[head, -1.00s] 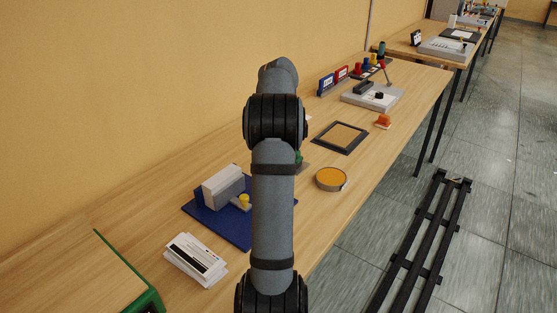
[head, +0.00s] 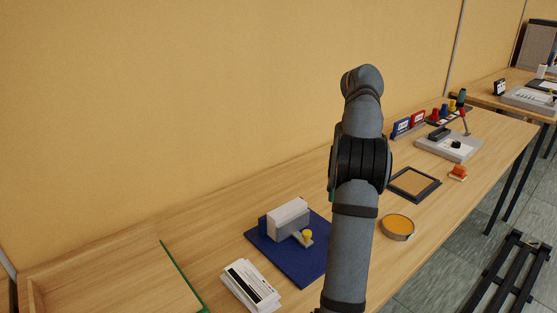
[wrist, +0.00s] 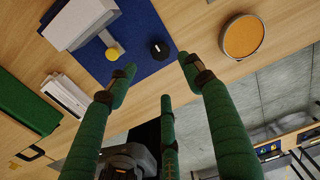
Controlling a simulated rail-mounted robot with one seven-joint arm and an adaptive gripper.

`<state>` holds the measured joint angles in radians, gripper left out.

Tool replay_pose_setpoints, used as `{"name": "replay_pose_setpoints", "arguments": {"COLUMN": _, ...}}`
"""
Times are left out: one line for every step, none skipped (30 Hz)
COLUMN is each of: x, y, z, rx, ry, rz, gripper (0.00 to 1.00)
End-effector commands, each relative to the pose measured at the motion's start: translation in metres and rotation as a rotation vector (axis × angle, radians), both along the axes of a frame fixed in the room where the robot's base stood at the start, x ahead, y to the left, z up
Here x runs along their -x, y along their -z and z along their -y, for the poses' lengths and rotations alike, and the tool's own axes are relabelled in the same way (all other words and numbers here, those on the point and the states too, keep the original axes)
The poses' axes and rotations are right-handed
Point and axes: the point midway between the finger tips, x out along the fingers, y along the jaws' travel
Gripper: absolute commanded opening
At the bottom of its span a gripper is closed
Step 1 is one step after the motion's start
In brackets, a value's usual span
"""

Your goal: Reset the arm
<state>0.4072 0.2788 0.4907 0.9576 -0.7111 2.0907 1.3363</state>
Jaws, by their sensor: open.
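My arm (head: 352,240) rises through the right half of the head view and bends away at the top. My gripper (wrist: 156,76) shows in the wrist view with its green fingers spread apart and nothing between them. It is above the table near the edge of a blue board (head: 285,262). The board also shows in the wrist view (wrist: 150,25), with a small black round piece (wrist: 160,50) on it just beyond the fingertips. In the head view my gripper is mostly hidden behind the arm.
The blue board bears a grey-white block (head: 288,218) and a yellow knob (head: 307,236). A card stack (head: 250,286), an orange round tin (head: 397,227), a black frame (head: 414,184) and a grey device (head: 450,146) stand nearby. A wooden tray (head: 110,285) is at left.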

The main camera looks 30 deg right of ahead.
Motion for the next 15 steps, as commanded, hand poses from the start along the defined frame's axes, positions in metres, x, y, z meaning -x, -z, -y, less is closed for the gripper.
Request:
{"name": "replay_pose_setpoints", "arguments": {"x": 0.0, "y": 0.0, "z": 0.0, "rx": 0.0, "ry": 0.0, "rz": 0.0, "gripper": 0.51}}
{"name": "replay_pose_setpoints", "arguments": {"x": 0.0, "y": 0.001, "z": 0.0, "rx": -0.001, "ry": 0.0, "rz": 0.0, "gripper": 0.51}}
{"name": "replay_pose_setpoints", "arguments": {"x": 0.0, "y": 0.002, "z": 0.0, "rx": -0.001, "ry": -0.001, "rz": -0.001, "gripper": 0.51}}
{"name": "replay_pose_setpoints", "arguments": {"x": 0.0, "y": 0.004, "z": 0.0, "rx": -0.001, "ry": -0.001, "rz": -0.001, "gripper": 0.51}}
{"name": "replay_pose_setpoints", "arguments": {"x": 0.0, "y": 0.005, "z": 0.0, "rx": 0.0, "ry": -0.002, "rz": -0.002, "gripper": 0.51}}
{"name": "replay_pose_setpoints", "arguments": {"x": 0.0, "y": 0.009, "z": -0.001, "rx": -0.001, "ry": -0.002, "rz": -0.004, "gripper": 0.51}}
{"name": "replay_pose_setpoints", "arguments": {"x": 0.0, "y": 0.012, "z": -0.001, "rx": -0.002, "ry": -0.002, "rz": -0.003, "gripper": 0.51}}
{"name": "replay_pose_setpoints", "arguments": {"x": 0.001, "y": 0.015, "z": 0.0, "rx": -0.001, "ry": -0.002, "rz": -0.005, "gripper": 0.51}}
{"name": "replay_pose_setpoints", "arguments": {"x": 0.001, "y": 0.02, "z": -0.001, "rx": -0.002, "ry": -0.001, "rz": -0.004, "gripper": 0.51}}
{"name": "replay_pose_setpoints", "arguments": {"x": 0.001, "y": 0.025, "z": -0.001, "rx": -0.002, "ry": -0.002, "rz": -0.004, "gripper": 0.51}}
{"name": "replay_pose_setpoints", "arguments": {"x": 0.001, "y": 0.03, "z": -0.001, "rx": -0.002, "ry": -0.002, "rz": -0.004, "gripper": 0.51}}
{"name": "replay_pose_setpoints", "arguments": {"x": 0.001, "y": 0.038, "z": -0.001, "rx": -0.003, "ry": -0.002, "rz": -0.006, "gripper": 0.51}}
{"name": "replay_pose_setpoints", "arguments": {"x": 0.001, "y": 0.044, "z": -0.001, "rx": -0.004, "ry": -0.001, "rz": -0.006, "gripper": 0.51}}
{"name": "replay_pose_setpoints", "arguments": {"x": 0.001, "y": 0.05, "z": -0.001, "rx": -0.004, "ry": -0.002, "rz": -0.006, "gripper": 0.51}}
{"name": "replay_pose_setpoints", "arguments": {"x": 0.001, "y": 0.058, "z": -0.001, "rx": -0.003, "ry": -0.001, "rz": -0.005, "gripper": 0.51}}
